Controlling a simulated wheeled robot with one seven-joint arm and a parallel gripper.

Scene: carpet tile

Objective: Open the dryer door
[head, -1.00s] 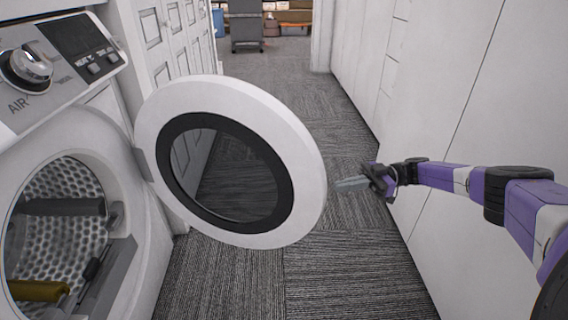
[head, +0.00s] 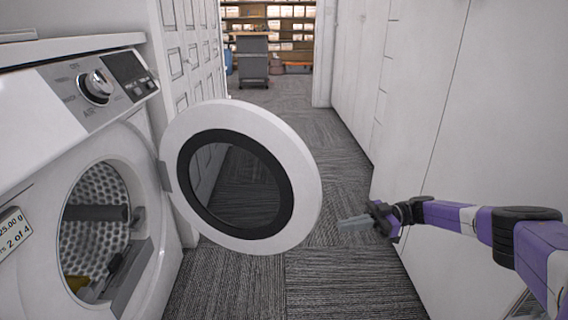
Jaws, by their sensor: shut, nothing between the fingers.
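The dryer (head: 75,115) is a white front-loading machine at the left, with a control panel and a silver dial. Its round white door (head: 308,190) with a dark-rimmed glass stands swung wide open on its left-side hinge, out over the aisle.
White cabinets (head: 430,100) line the right side close to my arm. White panelled doors (head: 185,50) stand behind the dryer. The carpeted aisle (head: 290,110) runs clear to a grey cart (head: 253,60) and shelves at the back.

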